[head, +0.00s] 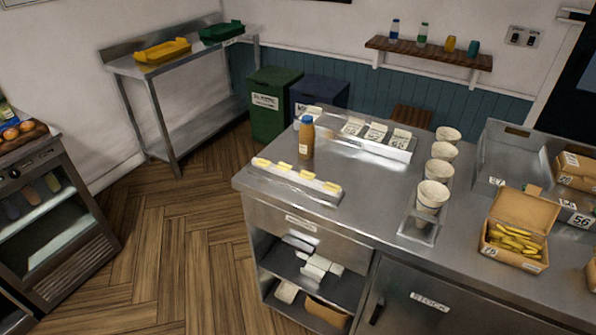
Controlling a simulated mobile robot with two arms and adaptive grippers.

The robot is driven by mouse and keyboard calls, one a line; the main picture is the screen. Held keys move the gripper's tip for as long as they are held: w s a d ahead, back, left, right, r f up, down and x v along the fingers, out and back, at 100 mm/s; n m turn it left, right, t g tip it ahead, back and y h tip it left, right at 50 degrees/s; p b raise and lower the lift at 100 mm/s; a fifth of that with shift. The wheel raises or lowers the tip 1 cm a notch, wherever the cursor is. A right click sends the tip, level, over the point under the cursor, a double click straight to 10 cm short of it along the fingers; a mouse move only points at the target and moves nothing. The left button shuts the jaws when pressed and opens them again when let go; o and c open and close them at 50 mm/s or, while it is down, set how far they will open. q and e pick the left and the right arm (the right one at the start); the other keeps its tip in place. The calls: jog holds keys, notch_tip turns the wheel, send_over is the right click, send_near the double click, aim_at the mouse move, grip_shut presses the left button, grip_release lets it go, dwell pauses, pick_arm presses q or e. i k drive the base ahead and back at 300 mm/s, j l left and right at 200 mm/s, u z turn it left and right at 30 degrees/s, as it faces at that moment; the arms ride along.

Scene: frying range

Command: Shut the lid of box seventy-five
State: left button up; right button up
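A brown cardboard box (512,257) stands on the steel counter at the right. Its lid (526,209) is up and tilted back, and yellow fries (515,238) show inside. A small white label is on its front, but I cannot read the number, so I cannot tell whether this is box seventy-five. Another brown box (575,165) sits in the steel bin behind it, and part of a further box shows at the right edge. Neither of my grippers is in view.
A holder with stacked paper cups (433,195) stands left of the box. A sauce bottle (306,138) and trays are farther left. The counter (385,215) has bare room before the cups.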

aim_at(526, 210)
jog(key=z, duration=1.7)
